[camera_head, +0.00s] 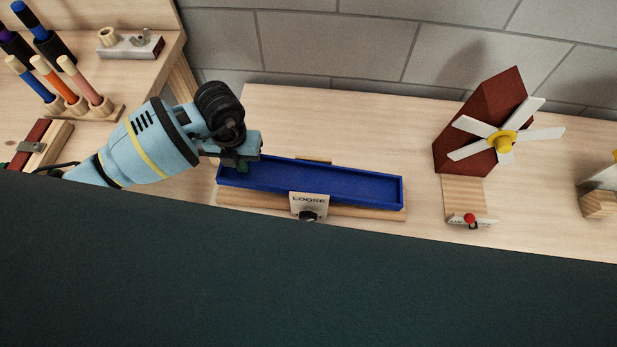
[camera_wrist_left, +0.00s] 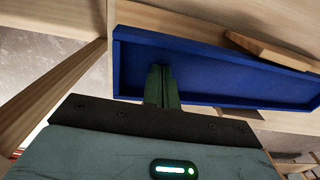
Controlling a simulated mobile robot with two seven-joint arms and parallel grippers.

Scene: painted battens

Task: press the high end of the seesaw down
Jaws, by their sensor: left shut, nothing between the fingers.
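The seesaw is a long blue tray (camera_head: 330,184) on a wooden base (camera_head: 365,212), with a small plate marked "LOOSE" (camera_head: 309,202) and a dark knob at its front middle. I cannot tell for sure which end is higher. My left gripper (camera_head: 240,166) is over the tray's left end, pointing down, shut and empty. In the left wrist view the closed fingertips (camera_wrist_left: 161,72) overlap the inside of the blue tray (camera_wrist_left: 215,75) near that end. Whether they touch its floor is unclear. My right gripper is not in view.
A red block with a white-bladed fan (camera_head: 503,141) stands to the right, with a red-knobbed wooden piece (camera_head: 464,200) before it. Coloured pegs (camera_head: 62,87) and a metal-and-wood fixture (camera_head: 131,45) are at the left. A grey block wall (camera_head: 340,45) closes the back.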

